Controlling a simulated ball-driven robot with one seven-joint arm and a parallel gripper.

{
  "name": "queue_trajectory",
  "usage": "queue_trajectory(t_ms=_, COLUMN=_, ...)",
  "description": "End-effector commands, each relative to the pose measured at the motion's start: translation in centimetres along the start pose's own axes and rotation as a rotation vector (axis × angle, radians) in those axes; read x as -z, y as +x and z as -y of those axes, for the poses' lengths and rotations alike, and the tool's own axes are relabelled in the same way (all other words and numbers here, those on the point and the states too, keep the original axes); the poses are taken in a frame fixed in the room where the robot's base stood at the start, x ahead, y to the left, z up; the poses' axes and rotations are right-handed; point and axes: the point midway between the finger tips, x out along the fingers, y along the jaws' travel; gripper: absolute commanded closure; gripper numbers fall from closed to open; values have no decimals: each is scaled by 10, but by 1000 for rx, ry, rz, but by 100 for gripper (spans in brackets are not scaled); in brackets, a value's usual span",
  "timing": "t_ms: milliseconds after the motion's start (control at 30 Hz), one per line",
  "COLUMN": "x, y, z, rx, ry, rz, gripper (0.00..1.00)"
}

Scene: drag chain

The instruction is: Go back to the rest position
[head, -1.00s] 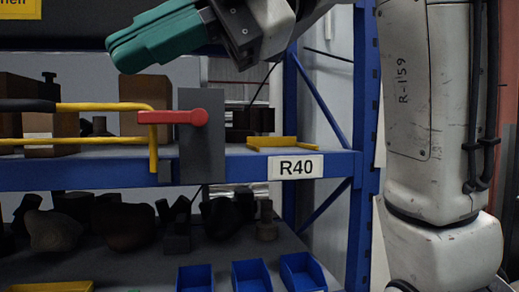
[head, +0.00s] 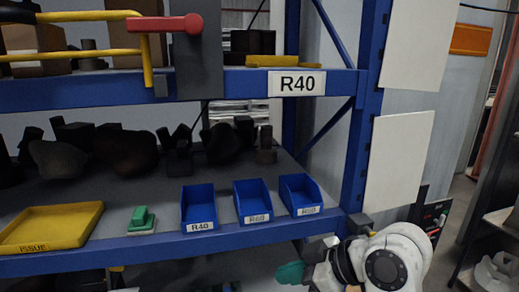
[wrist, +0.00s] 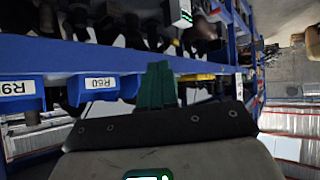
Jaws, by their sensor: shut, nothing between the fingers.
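My gripper (head: 289,272) shows low in the head view, right of centre, with its teal fingers pointing left. It is in front of the shelf's lower right part, below the blue bins. The fingers are shut together and look empty. In the wrist view the green fingers (wrist: 157,86) stand closed in the middle, in front of the blue shelf edge. My arm is folded at the lower right of the head view, with part of it cut off by the bottom edge.
A blue shelf (head: 175,247) holds a yellow tray (head: 85,213), a green block (head: 142,218) and blue bins (head: 198,205). Dark parts stand behind. Above is a red latch handle (head: 165,24) on yellow bars. White panels (head: 400,155) and another rack are right.

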Motion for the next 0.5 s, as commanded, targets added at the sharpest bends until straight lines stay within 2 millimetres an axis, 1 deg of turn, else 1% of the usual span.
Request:
queue_trajectory(t_ms=33, x=-38, y=7, z=8, rx=-19, ry=92, rz=44, gripper=100)
queue_trajectory(t_ms=67, x=-58, y=9, z=12, rx=-34, ry=144, rz=70, gripper=100)
queue_trajectory(t_ms=100, x=-83, y=11, z=18, rx=-55, ry=212, rz=105, gripper=100)
queue_trajectory(t_ms=167, x=-122, y=12, z=30, rx=-88, ry=313, rz=160, gripper=100)
queue_trajectory(t_ms=200, x=-147, y=11, z=39, rx=-112, ry=378, rz=197, gripper=100)
queue_trajectory(t_ms=267, x=-184, y=8, z=54, rx=-149, ry=475, rz=254, gripper=100)
queue_trajectory(t_ms=300, x=-208, y=5, z=65, rx=-176, ry=537, rz=292, gripper=100)
queue_trajectory(t_ms=367, x=-243, y=-2, z=83, rx=-216, ry=628, rz=352, gripper=100)
queue_trajectory(t_ms=400, x=-265, y=-7, z=96, rx=-245, ry=686, rz=392, gripper=100)
queue_trajectory(t_ms=467, x=-297, y=-17, z=117, rx=-290, ry=770, rz=454, gripper=100)
queue_trajectory(t_ms=500, x=-317, y=-25, z=132, rx=-323, ry=824, rz=496, gripper=100)
